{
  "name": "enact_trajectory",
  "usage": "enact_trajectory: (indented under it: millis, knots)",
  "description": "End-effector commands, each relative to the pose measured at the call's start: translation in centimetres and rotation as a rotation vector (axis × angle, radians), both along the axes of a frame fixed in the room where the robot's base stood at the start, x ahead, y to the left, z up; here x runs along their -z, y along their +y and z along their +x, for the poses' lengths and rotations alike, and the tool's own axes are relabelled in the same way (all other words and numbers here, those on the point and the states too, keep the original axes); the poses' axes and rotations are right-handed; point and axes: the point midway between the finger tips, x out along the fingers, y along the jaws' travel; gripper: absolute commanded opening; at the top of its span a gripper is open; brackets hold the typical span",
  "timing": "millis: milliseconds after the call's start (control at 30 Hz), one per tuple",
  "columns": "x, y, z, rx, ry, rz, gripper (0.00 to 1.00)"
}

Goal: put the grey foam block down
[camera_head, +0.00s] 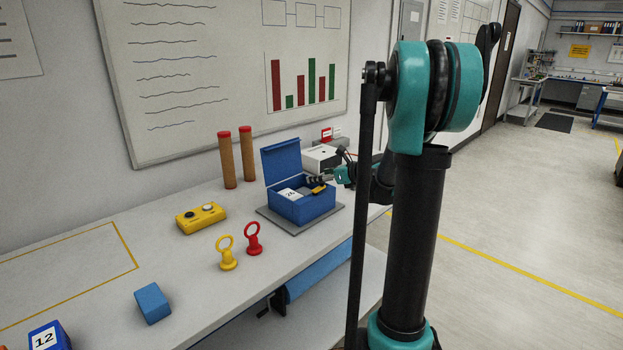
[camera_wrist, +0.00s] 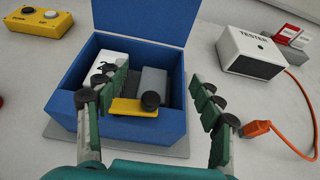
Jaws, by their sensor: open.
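The grey foam block (camera_wrist: 153,79) lies inside the open blue box (camera_wrist: 68,103), toward the right of its interior. A yellow piece (camera_wrist: 132,111) with a black round knob lies in front of it, and a white block (camera_wrist: 107,60) is to its left. My gripper (camera_wrist: 160,76) is open and empty over the box. In the head view my gripper (camera_head: 322,179) is at the right side of the blue box (camera_head: 316,207).
The box's raised lid (camera_head: 281,160) stands at the back. A white tester (camera_head: 320,157) with an orange cable (camera_wrist: 285,134) is to the right. A yellow button box (camera_head: 201,218), yellow and red ring pieces (camera_head: 228,255) and a blue block (camera_head: 153,303) stand on the bench.

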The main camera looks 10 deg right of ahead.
Motion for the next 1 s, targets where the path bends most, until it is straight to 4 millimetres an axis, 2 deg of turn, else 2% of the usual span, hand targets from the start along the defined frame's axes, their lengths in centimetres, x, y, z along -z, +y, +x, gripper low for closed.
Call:
enact_trajectory:
  millis: [100, 300, 467, 567, 667, 767, 900, 1000]
  knots:
    - [-0.8, -1.3, -1.6, 0.003, 0.0, -0.002, 0.67]
    - [-1.6, -2.3, -3.0, 0.001, 0.0, 0.0, 0.67]
    - [-1.7, -2.4, -3.4, -0.003, -0.001, -0.005, 0.67]
    - [-1.2, -1.6, -4.3, -0.036, -0.014, -0.066, 0.67]
    - [0.3, 0.0, -6.6, -0.128, -0.051, -0.225, 0.67]
    - [2.5, 1.9, -10.2, -0.28, -0.112, -0.468, 0.67]
    - [6.5, 3.8, -16.8, -0.587, -0.224, -0.87, 0.67]
    - [9.3, 4.3, -21.7, -0.849, -0.312, -1.148, 0.67]
